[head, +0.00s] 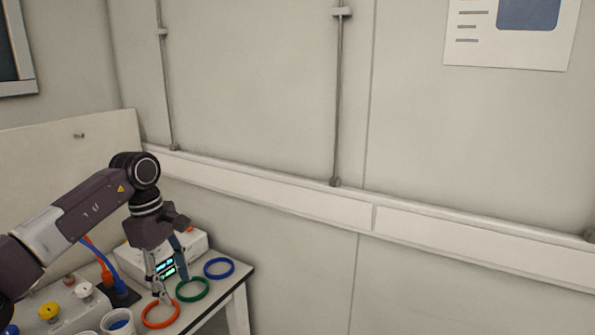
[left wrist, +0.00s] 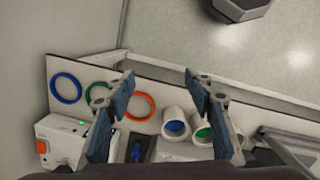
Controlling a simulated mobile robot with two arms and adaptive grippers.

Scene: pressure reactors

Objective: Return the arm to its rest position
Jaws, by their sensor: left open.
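My left arm (head: 82,207) comes in from the left in the head view and bends down over the white bench. My left gripper (head: 168,276) points down above the bench, in front of a small white device with lit green displays. In the left wrist view the left gripper (left wrist: 160,84) has its two blue-padded fingers wide apart, with nothing between them. Bench surface and rings lie below the fingers. My right gripper is in neither view.
An orange ring (head: 161,314), a green ring (head: 192,289) and a blue ring (head: 219,268) lie on the bench (head: 233,279). White cups (left wrist: 176,124) and the white device (left wrist: 62,140) stand near the gripper. Floor right of the bench is free.

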